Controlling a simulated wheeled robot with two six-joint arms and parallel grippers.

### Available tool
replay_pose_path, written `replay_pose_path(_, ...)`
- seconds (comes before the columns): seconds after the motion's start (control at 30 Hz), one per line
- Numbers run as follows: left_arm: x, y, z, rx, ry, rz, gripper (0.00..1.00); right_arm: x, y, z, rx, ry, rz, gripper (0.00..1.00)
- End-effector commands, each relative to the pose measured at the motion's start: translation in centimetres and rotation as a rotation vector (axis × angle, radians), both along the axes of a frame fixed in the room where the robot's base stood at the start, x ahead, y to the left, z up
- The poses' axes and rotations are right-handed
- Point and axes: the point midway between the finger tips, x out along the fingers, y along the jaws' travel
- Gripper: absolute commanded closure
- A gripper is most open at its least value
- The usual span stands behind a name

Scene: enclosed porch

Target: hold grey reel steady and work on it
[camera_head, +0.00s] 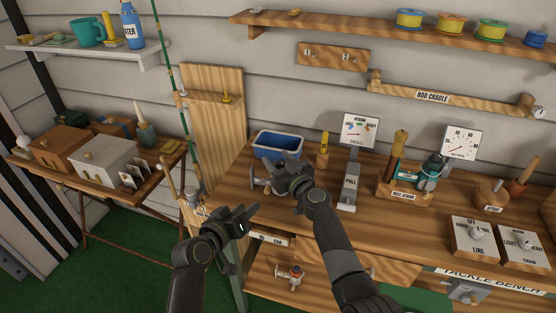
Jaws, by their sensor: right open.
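A small grey reel (260,187) lies on the bench top near its left end, partly hidden by my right gripper. My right gripper (272,181) is open at the reel, with its fingers beside or around it; I cannot tell whether they touch it. My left gripper (245,219) is lower, in front of the bench's left edge and apart from the grey reel. I see nothing clearly held in it, and its jaw gap is hard to make out.
A blue bin (279,145) stands behind the reel. A pull gauge (349,188), a reel stand (404,196) with a teal reel (432,171) and switch boxes (476,237) stand to the right. Another reel (290,276) sits on the lower shelf. A fishing rod (168,75) stands left.

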Motion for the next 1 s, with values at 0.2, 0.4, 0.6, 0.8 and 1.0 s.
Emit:
replay_pose_path(0.2,0.0,0.0,0.0,0.0,0.0,0.0,0.64,0.33,0.13,0.02,-0.001,0.0,-0.002,0.52)
replay_pose_path(0.4,0.0,0.0,0.0,0.0,0.0,0.0,0.64,0.31,0.12,0.0,0.0,0.001,-0.002,0.56)
replay_pose_path(0.6,0.0,0.0,0.0,0.0,0.0,0.0,0.64,0.3,0.11,-0.01,0.0,0.001,-0.002,0.82)
replay_pose_path(0.8,0.0,0.0,0.0,0.0,0.0,0.0,0.64,0.29,0.12,-0.03,0.0,0.001,-0.002,0.91)
replay_pose_path(1.0,0.0,0.0,0.0,0.0,0.0,0.0,0.64,0.29,0.12,-0.04,0.0,0.001,-0.002,0.91)
